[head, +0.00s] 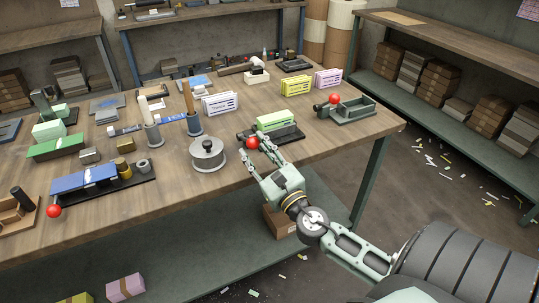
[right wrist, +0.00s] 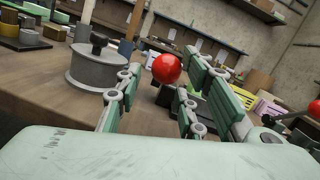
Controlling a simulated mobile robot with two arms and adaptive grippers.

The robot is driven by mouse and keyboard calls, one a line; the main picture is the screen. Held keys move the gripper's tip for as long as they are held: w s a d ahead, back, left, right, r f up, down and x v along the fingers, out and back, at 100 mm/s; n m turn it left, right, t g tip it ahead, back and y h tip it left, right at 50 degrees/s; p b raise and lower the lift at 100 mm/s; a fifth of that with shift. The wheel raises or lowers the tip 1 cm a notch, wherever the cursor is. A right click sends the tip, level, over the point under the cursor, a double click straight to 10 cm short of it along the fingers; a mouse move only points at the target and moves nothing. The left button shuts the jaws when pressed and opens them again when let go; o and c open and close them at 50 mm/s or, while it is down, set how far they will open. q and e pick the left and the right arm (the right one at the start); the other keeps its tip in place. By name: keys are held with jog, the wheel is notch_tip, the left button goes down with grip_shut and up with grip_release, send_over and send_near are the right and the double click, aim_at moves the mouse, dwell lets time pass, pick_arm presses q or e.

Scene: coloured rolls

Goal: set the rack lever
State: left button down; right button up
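Three red ball knobs show in the head view, and I cannot tell which one is the rack lever. One red knob (head: 252,142) is on a dark base (head: 285,134) carrying a green block (head: 276,120), at the table's front edge. My right gripper (head: 254,147) is open, with its fingers on either side of this knob. In the right wrist view the knob (right wrist: 166,68) shows between the open fingertips (right wrist: 160,76); contact is unclear. Another red knob (head: 334,99) is by a green-grey tray (head: 352,111), and a third (head: 54,211) is at the front left. My left gripper is out of view.
A round grey pot with a black knob (head: 208,156) stands just left of my right gripper. Two upright posts (head: 192,112) stand behind it. White, yellow and lilac boxes (head: 296,85) stand farther back. Some bare wood (head: 205,190) lies along the front edge.

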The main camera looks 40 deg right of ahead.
jog(key=s+a+f, duration=0.1)
jog(key=s, duration=0.8)
jog(key=shift+s+f, duration=0.3)
jog(key=shift+f, duration=0.1)
jog(key=shift+a, duration=0.1)
jog(key=s+d+f+m+g+h, duration=0.1)
jog(key=s+f+m+g, duration=0.3)
jog(key=f, duration=0.7)
jog(key=s+d+f+m+g+p, duration=0.1)
jog(key=d+f+m+g, duration=0.1)
jog(key=f+m, duration=0.75)
jog(key=s+d+f+m+g+h, duration=0.1)
jog(key=s+f+m+g, duration=0.15)
jog(key=f, duration=1.15)
jog(key=s+a+f+m+g+y+p, duration=0.1)
jog(key=s+a+f+m+g, duration=0.25)
jog(key=s+f, duration=0.3)
jog(key=s+a+f+m+g+y, duration=0.1)
jog(key=s+a+f+m+g, duration=0.1)
jog(key=s+f+m, duration=0.45)
jog(key=s+a+f+m+g+y, duration=0.1)
jog(key=s+a+f+m+g, duration=0.1)
jog(key=s+a+f+m, duration=0.2)
jog(key=s+a+f+m+g+y, duration=0.1)
jog(key=s+a+f+m, duration=0.4)
jog(key=s, duration=0.6)
jog(key=shift+a+f+g+p, duration=0.35)
jog(key=shift+a+f+g, duration=0.2)
jog(key=shift+f+g, duration=0.35)
